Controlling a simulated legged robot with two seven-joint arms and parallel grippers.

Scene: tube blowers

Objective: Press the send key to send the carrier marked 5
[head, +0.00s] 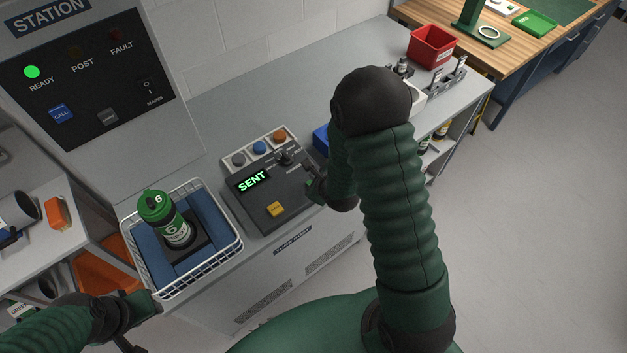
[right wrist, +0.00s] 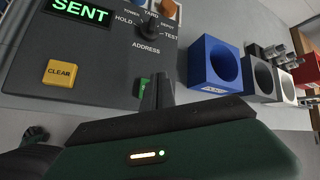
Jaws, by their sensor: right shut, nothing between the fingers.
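The dark control panel (head: 240,205) has a display (head: 252,181) reading SENT in green and a yellow CLEAR key (head: 276,209). My right gripper (head: 314,186) is shut and empty at the panel's right edge. In the right wrist view its fingertips (right wrist: 157,90) are over a green key (right wrist: 144,87), which they partly hide; its label is not readable, and I cannot tell whether they touch it. A green-capped carrier marked 6 (head: 167,220) stands in the wire basket (head: 229,253). No carrier marked 5 shows. My left gripper (head: 144,325) is open near the basket's front corner.
A knob (head: 284,157) and grey, blue and orange buttons (head: 260,147) sit at the panel's back. A blue block with a round hole (right wrist: 214,65) stands right of the panel. The station board (head: 85,95) has its READY lamp lit. A red bin (head: 431,47) is farther back.

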